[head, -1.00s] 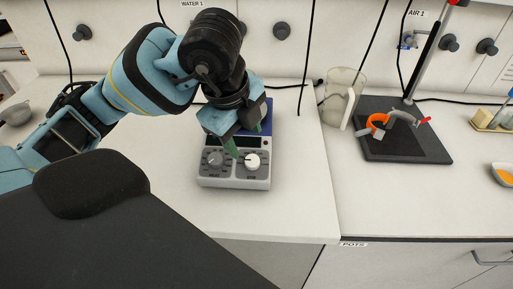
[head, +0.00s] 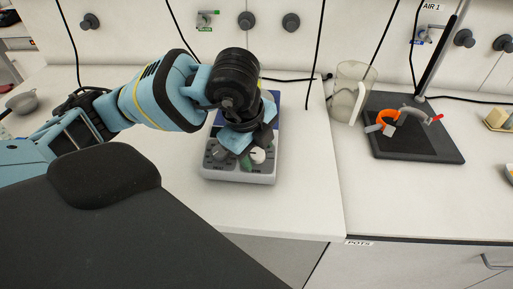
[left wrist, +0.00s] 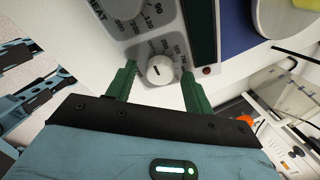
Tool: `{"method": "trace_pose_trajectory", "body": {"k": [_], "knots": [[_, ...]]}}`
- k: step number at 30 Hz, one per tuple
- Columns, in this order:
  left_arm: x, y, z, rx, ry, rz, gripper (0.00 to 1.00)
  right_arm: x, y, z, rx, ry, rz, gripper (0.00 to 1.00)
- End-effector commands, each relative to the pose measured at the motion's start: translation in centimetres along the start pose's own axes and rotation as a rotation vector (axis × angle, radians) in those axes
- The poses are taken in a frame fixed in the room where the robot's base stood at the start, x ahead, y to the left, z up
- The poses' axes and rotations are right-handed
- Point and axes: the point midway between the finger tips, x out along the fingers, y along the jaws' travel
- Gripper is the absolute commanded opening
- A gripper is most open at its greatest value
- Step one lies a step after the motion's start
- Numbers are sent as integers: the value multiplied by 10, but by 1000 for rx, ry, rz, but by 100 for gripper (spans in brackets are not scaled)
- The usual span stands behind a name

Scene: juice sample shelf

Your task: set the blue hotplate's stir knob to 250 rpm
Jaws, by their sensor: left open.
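The blue hotplate (head: 240,176) stands on the white bench, its grey control panel facing me. Its white stir knob (head: 257,155) is on the right of the panel; it also shows in the left wrist view (left wrist: 160,70), with a short dark pointer line on its face and dial numbers around it. My left gripper (head: 251,158) is over the panel, pointing down. In the left wrist view its two green fingers (left wrist: 158,72) are open, one on each side of the knob, with a visible gap to it. I cannot tell the fingertips' exact height. The display is mostly hidden in the head view.
The grey heat knob (head: 218,153) sits left of the stir knob. The bench in front of the hotplate is clear.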

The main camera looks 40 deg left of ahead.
Motion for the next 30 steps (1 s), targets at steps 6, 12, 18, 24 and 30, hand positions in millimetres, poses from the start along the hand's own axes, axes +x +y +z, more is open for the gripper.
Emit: {"method": "trace_pose_trajectory", "body": {"k": [6, 12, 18, 24, 30], "knots": [[0, 0, 0, 0, 0, 0, 27, 0, 0, 3, 0, -7, 0, 36], [0, 0, 0, 1, 0, 0, 8, -2, -1, 8, 1, -16, -1, 36], [-1, 0, 0, 28, 0, 5, 8, -4, -1, 10, 2, -21, -1, 36], [-1, 0, -1, 123, 1, 23, 8, -5, -1, 6, 2, -14, 0, 36], [-1, -1, 0, 261, 0, 47, 8, -5, 0, -1, 0, -1, 1, 36]]}}
